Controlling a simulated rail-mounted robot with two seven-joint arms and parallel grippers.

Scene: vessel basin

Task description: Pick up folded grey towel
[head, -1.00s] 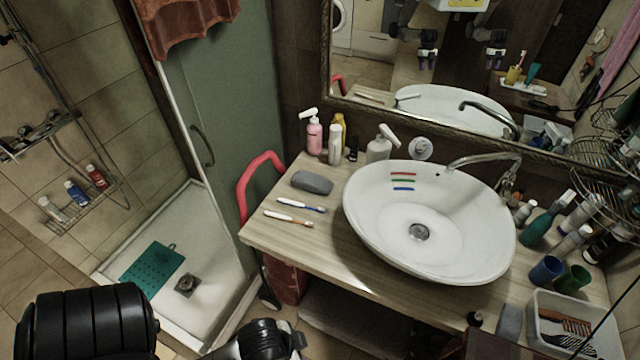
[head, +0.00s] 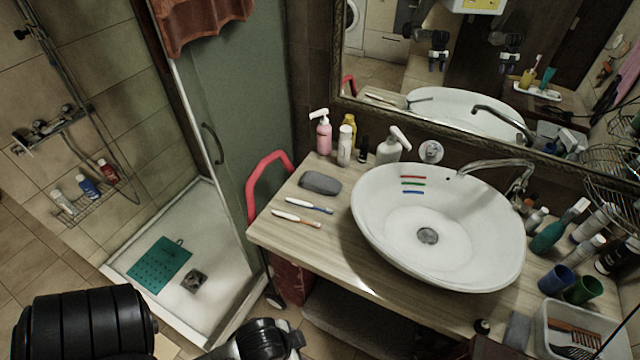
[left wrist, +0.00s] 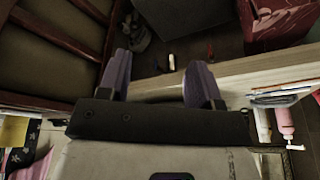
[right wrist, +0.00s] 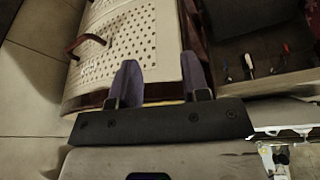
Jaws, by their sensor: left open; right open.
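A small grey folded-looking piece (head: 320,183) lies on the left part of the wooden counter, behind two toothbrushes; it may be the towel. A similar grey piece (head: 517,328) lies at the front right beside a white bin. I cannot tell their material. In the left wrist view my left gripper (left wrist: 160,70) is open and empty, near a pale wooden edge. In the right wrist view my right gripper (right wrist: 160,72) is open and empty, in front of a white perforated basket (right wrist: 135,40).
The white basin (head: 440,250) fills the counter's middle (head: 335,250). Several bottles (head: 345,145) stand behind the grey piece. Toothbrushes (head: 297,218) lie in front of it. A red curved handle (head: 252,185) rises at the counter's left edge. Cups (head: 583,290) and bottles crowd the right.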

